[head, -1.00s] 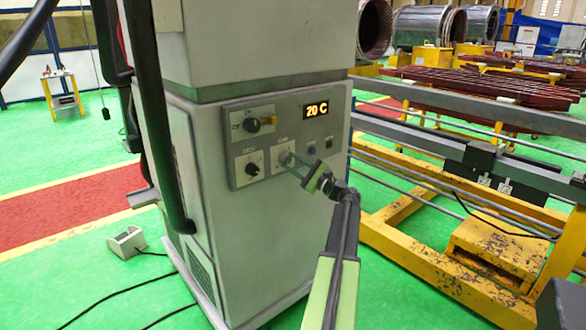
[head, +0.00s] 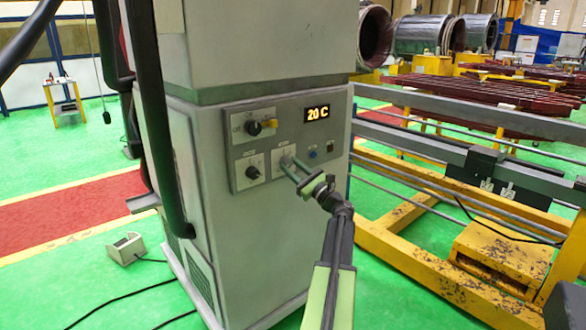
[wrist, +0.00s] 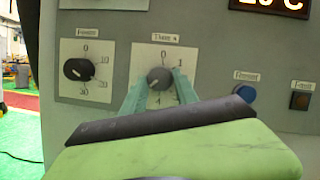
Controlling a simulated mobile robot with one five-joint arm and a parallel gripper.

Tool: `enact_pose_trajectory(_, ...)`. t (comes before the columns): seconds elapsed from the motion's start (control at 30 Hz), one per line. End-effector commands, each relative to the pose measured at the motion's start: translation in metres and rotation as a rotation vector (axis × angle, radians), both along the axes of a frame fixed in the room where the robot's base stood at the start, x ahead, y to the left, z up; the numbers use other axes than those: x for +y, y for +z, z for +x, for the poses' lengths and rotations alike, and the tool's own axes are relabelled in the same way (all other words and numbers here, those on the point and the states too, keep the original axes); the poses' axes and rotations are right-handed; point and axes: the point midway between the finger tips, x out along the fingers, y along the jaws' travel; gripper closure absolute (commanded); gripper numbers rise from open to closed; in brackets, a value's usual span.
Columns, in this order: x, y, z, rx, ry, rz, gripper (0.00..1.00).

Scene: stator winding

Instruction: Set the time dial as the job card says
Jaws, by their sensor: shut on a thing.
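The time dial (wrist: 158,77) is a small grey round knob on a white plate, with the numerals 0, 1 and 4 readable around it. My gripper (wrist: 157,88) has its two teal fingers on either side of this knob, shut on it. The fingers hide the left and right parts of the scale, and I cannot tell the pointer's setting. In the head view, my gripper (head: 287,163) reaches the same dial plate (head: 279,157) on the cabinet's front panel. No job card is readable in these frames.
A second dial (wrist: 78,69), black and marked 0 to 30, sits to the left. A blue button (wrist: 245,93) and a dark button (wrist: 299,100) sit to the right. A rotary switch (head: 253,127) and a display reading 20 C (head: 317,114) are above. A yellow frame (head: 425,255) stands at right.

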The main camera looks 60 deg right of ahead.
Motion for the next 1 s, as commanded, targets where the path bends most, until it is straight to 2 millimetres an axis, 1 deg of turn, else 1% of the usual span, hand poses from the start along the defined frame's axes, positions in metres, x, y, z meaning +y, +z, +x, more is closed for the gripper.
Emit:
enact_pose_trajectory(0.23, -0.002, 0.001, -0.001, -0.002, -0.004, 0.003, 1.0)
enact_pose_trajectory(0.27, -0.002, 0.001, -0.001, -0.002, -0.004, 0.003, 0.61)
enact_pose_trajectory(0.4, -0.001, 0.0, 0.0, -0.001, -0.002, 0.002, 0.43)
enact_pose_trajectory(0.67, 0.0, 0.0, 0.0, 0.0, -0.001, 0.0, 0.43)
enact_pose_trajectory(0.77, 0.001, -0.003, -0.005, 0.0, -0.001, 0.0, 0.43)
enact_pose_trajectory(0.87, 0.004, -0.011, -0.02, 0.0, -0.003, -0.001, 0.43)
enact_pose_trajectory(0.97, 0.009, -0.022, -0.043, 0.001, -0.004, 0.0, 0.43)
enact_pose_trajectory(1.0, 0.012, -0.027, -0.054, 0.001, -0.004, 0.0, 0.43)
